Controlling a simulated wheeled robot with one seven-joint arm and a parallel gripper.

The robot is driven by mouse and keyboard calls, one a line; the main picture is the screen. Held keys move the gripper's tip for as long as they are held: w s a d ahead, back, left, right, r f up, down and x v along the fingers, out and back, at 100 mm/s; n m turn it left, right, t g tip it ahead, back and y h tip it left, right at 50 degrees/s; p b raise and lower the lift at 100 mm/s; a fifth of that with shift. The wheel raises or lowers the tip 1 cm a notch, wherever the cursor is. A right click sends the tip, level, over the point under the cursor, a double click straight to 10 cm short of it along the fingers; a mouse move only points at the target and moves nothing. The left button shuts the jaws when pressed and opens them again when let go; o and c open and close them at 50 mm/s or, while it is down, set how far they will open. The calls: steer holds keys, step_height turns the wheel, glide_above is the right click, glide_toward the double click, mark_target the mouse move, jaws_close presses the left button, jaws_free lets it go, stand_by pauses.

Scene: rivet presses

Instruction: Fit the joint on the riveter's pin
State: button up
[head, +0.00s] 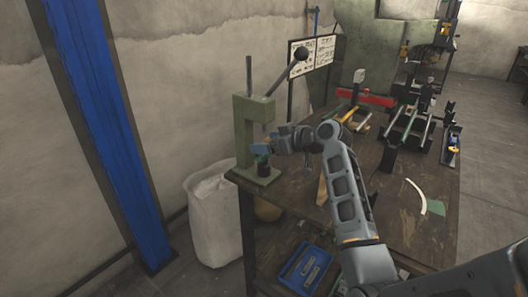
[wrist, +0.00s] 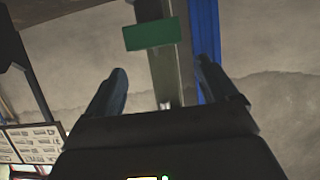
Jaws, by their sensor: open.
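The riveter (head: 241,133) is a green press with a lever and dark ball knob, standing at the table's left corner. My gripper (head: 259,149) is in front of its column, low over its base. In the wrist view my gripper (wrist: 160,82) has its two fingers spread apart with nothing between them. A green block (wrist: 149,35) shows just beyond the fingertips, in front of the riveter's column (wrist: 166,72). I cannot tell whether this block is the joint or part of the riveter. A small dark piece (head: 263,168) stands under my gripper on the base. The pin is not distinguishable.
The dark table (head: 405,240) carries fixtures with a red bar (head: 372,97) and a green scrap (head: 435,207). A blue tray (head: 290,273) with grey strips sits lower down. A white sack (head: 212,222) stands left of the table, near a blue post (head: 105,130).

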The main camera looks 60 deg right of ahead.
steer(key=s+a+r+p, duration=0.2)
steer(key=s+a+p, duration=0.2)
steer(key=s+a, duration=0.7)
steer(key=w+a+f+b, duration=0.2)
steer(key=w+a+f, duration=0.2)
steer(key=a+f, duration=0.4)
steer(key=w+a+f+y+b, duration=0.1)
steer(key=w+a+f, duration=0.3)
steer(key=a+f, duration=0.4)
step_height(320, 180, down, 6)
steer(key=shift+w+a+n+b, duration=0.2)
steer(key=shift+n+b, duration=0.1)
steer(key=shift+b, duration=0.1)
steer(key=shift+s, duration=0.1)
stand_by(0.3)
steer(key=s+a+r+m+h, duration=0.1)
steer(key=s+a, duration=0.3)
steer(key=s, duration=0.5)
steer(key=s+a+r, duration=0.1)
steer(key=s+a, duration=0.3)
steer(key=s, duration=0.5)
steer(key=s+a+r+n+t+y, duration=0.1)
steer(key=s+a+r, duration=0.1)
steer(key=s+r, duration=1.4)
steer(key=shift+s+r, duration=0.4)
steer(key=shift+r, duration=0.2)
